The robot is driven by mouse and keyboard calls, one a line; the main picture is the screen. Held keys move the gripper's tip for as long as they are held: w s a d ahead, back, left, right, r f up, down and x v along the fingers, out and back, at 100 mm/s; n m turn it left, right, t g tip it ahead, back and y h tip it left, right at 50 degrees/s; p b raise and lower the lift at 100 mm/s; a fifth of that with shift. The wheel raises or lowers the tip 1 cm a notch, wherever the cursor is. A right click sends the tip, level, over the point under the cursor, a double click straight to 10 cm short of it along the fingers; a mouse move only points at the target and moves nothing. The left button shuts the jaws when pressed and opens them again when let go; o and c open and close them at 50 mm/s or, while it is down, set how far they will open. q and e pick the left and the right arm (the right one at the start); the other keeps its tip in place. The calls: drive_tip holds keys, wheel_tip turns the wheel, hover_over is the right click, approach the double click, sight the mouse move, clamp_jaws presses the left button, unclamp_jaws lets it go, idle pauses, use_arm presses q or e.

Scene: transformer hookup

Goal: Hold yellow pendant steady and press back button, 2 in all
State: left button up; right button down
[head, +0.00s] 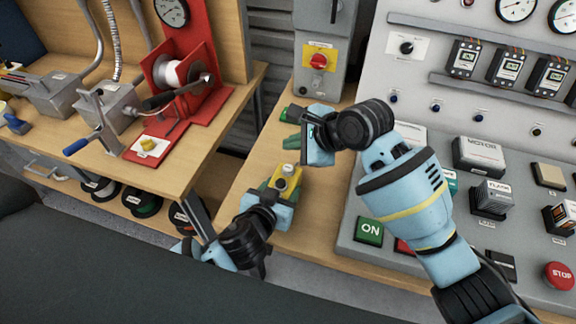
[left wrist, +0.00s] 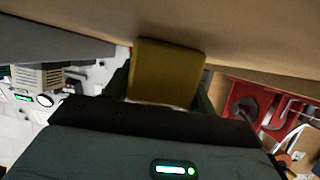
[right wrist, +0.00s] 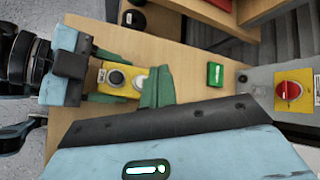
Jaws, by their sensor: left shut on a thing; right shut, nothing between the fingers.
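The yellow pendant (head: 291,184) stands out over the wooden bench, with round buttons on its face. My left gripper (head: 277,188) is shut on it. The left wrist view shows the pendant's plain yellow side (left wrist: 168,72) between green fingers. My right gripper (head: 292,143) is shut and empty, just beyond the pendant's far end in the head view. In the right wrist view, its green fingertips (right wrist: 157,88) overlap the edge of the pendant (right wrist: 105,88), close to the nearer button. I cannot tell whether they touch it.
A small green box (right wrist: 215,73) lies on the bench near a grey cabinet with a red knob (head: 318,61). A control panel with a green ON button (head: 369,230) and a red STOP button (head: 559,276) is at the right. A red reel stand (head: 188,60) is on the left bench.

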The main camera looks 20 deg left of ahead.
sight(288, 169)
drive_tip(key=shift+r, duration=0.1)
idle(0.4)
wheel_tip(288, 169, up, 4)
drive_tip(key=shift+f, duration=0.15)
drive_tip(key=shift+f, duration=0.15)
drive_tip(key=shift+f, duration=4.25)
drive_tip(key=shift+f, duration=0.1)
drive_tip(key=shift+f, duration=0.35)
